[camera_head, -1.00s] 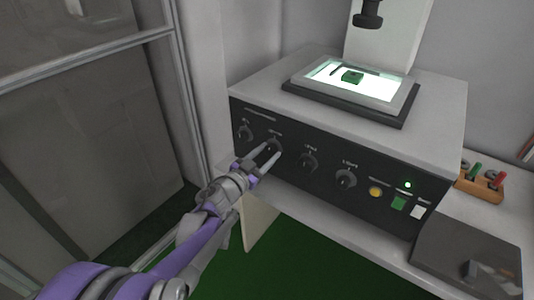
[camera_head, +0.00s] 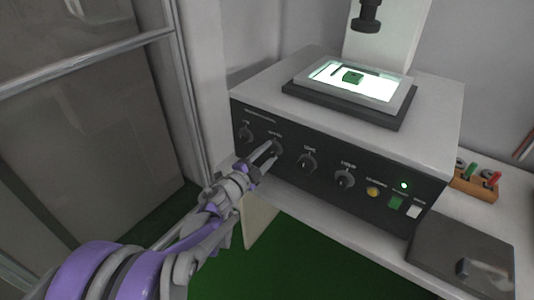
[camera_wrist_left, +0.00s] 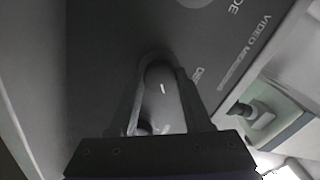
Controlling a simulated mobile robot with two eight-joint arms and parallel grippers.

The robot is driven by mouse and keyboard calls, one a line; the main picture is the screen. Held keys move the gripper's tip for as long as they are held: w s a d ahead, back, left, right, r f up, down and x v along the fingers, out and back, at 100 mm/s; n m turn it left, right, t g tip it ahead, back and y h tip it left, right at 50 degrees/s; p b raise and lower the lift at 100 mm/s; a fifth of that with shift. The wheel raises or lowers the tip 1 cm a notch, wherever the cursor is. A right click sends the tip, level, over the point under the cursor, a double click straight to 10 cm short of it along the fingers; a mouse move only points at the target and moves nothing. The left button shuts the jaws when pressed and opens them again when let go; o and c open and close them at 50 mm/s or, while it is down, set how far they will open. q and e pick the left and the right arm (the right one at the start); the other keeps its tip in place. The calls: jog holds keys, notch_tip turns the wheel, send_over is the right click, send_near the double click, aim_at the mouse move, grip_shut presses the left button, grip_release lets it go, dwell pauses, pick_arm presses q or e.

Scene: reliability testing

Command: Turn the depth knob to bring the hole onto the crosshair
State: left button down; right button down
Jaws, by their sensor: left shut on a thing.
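The depth knob (camera_head: 278,147) is the second knob from the left on the black front panel of the machine. My left gripper (camera_head: 269,152) reaches it from the front left, its two fingers shut on the knob's sides. In the left wrist view, the dark round knob (camera_wrist_left: 161,76) with a short white mark sits between the fingertips, beside a partly hidden label beginning "DE". A small green part (camera_head: 352,77) lies on the lit stage (camera_head: 383,88) on top of the machine. I cannot make out the hole or a crosshair. My right gripper is not in view.
Another knob (camera_head: 246,133) is to the left, and two more, a nearer one (camera_head: 307,162) and a farther one (camera_head: 344,179), are to the right. Beyond are a yellow button (camera_head: 373,192) and a green button (camera_head: 396,202). A dark flat box (camera_head: 455,255) lies at the right.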

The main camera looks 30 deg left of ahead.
pick_arm(q)
jog(key=m, duration=0.4)
jog(key=shift+p, duration=0.3)
jog(key=shift+m, duration=2.2)
jog(key=shift+c, duration=1.7)
grip_release()
jog(key=shift+s, duration=0.15)
jog(key=s+p, duration=0.1)
jog(key=s, duration=0.9)
jog(key=shift+s+a, duration=0.25)
jog(key=shift+a, duration=0.15)
